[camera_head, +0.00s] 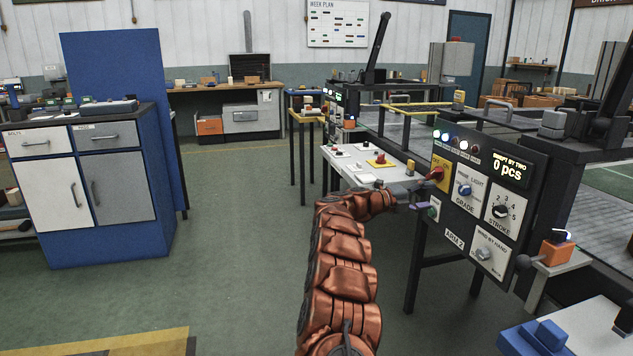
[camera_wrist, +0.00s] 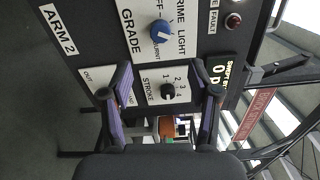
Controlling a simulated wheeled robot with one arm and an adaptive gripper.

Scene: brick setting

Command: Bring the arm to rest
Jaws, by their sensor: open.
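My arm, in copper-coloured segments, reaches forward from the bottom middle of the head view. My gripper (camera_head: 418,205) is at its far end, close to the left edge of a dark control panel (camera_head: 523,205). In the wrist view my gripper (camera_wrist: 160,70) is open, its two purple-padded fingers apart with nothing between them. The black STROKE knob (camera_wrist: 168,91) shows beyond the gap, and the blue GRADE knob (camera_wrist: 161,32) lies past the fingertips. I cannot tell whether the fingers touch the panel.
A red knob on yellow (camera_head: 437,173) is just above my gripper. A white table (camera_head: 400,177) with small controls stands behind it. An orange block (camera_head: 557,252) and a blue block (camera_head: 535,338) are at the right. A blue cabinet (camera_head: 140,200) is left; the floor (camera_head: 235,245) between is clear.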

